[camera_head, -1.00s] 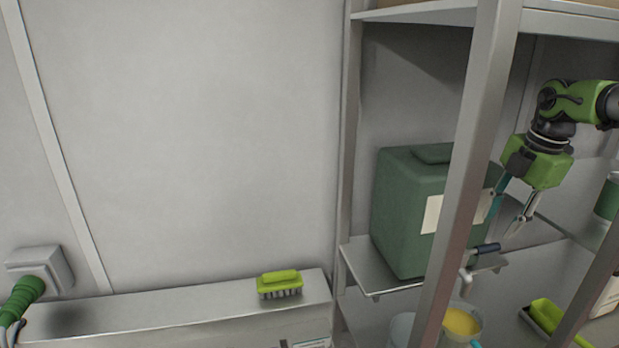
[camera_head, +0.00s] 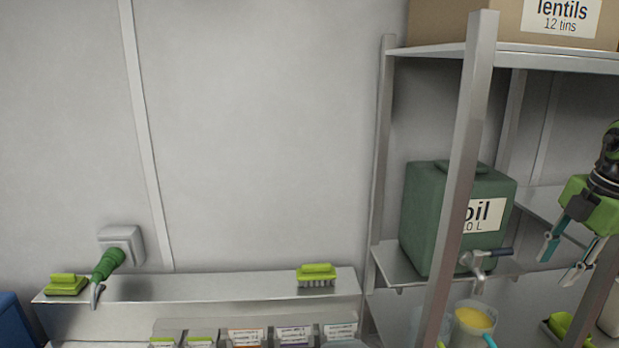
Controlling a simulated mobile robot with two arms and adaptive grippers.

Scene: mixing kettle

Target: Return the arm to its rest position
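My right gripper (camera_head: 559,260) is at the right edge of the head view, its two fingers apart and nothing between them. It is to the right of the green oil container (camera_head: 425,215), clear of the container's tap (camera_head: 483,258). The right arm's green and black links run up out of the picture at the right. A metal shelf post partly hides the container and its label. My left gripper does not show.
The metal shelf post (camera_head: 462,165) stands between the camera and the container. A cup with yellow contents (camera_head: 474,321) is below the tap. A lentils box (camera_head: 480,22) is on the top shelf. Green brushes (camera_head: 317,270) rest on the wall ledge (camera_head: 230,286).

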